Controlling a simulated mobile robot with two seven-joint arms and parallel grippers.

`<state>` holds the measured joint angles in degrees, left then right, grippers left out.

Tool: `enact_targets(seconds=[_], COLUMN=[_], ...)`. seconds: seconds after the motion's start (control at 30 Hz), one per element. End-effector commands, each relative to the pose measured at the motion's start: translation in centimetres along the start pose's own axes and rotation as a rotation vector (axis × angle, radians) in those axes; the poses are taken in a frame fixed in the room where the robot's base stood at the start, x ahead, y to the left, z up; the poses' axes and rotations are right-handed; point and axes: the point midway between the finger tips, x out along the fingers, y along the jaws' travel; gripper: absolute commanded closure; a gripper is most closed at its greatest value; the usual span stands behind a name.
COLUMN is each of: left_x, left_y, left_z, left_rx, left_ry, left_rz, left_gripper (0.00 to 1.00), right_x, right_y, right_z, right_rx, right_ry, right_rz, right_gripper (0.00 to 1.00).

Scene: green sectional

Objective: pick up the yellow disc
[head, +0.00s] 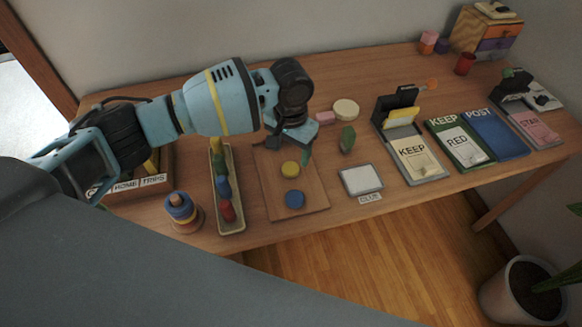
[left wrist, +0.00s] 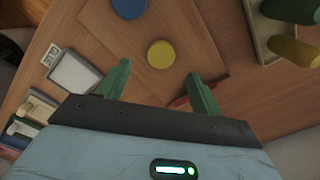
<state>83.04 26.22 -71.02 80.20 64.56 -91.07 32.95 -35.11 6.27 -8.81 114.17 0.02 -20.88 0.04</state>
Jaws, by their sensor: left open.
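The yellow disc (head: 290,169) lies on a square wooden board, with a blue disc (head: 295,199) in front of it. In the left wrist view the yellow disc (left wrist: 161,54) shows just beyond and between my left gripper's green fingertips (left wrist: 158,82), apart from both. The blue disc (left wrist: 129,8) is at the top edge there. In the head view my left gripper (head: 303,150) hangs over the back of the board, just behind and right of the yellow disc. Its fingers are apart and empty. My right gripper is not in view.
The wooden board (head: 268,205) sits between a long tray (head: 232,226) of colored pieces and a white square pad (head: 360,180). A stacked ring toy (head: 183,212) stands at left. A green object (head: 347,139) stands right of the gripper. Labelled trays (head: 415,158) fill the right side.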

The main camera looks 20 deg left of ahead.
Motion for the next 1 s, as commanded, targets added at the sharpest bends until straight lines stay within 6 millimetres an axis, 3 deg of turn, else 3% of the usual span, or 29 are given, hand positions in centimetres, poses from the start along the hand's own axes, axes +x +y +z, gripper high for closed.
enact_targets(seconds=[0.27, 0.6, 0.93, 1.0], left_x=[1.4, 5.8, 6.2, 6.2], left_y=[0.0, -0.2, -0.2, -0.2], left_z=[0.0, 0.0, 0.0, 0.0], left_rx=[0.0, -0.001, 0.0, 0.0], left_ry=[-0.001, -0.002, 0.0, 0.0], left_rz=[0.0, -0.001, 0.0, 0.0], left_gripper=[0.34, 0.34, 0.34, 0.43], right_x=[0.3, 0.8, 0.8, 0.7], right_y=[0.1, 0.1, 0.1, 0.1], right_z=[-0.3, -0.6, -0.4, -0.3], right_rx=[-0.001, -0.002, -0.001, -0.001], right_ry=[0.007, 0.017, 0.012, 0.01], right_rz=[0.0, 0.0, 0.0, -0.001], right_gripper=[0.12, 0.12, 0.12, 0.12])
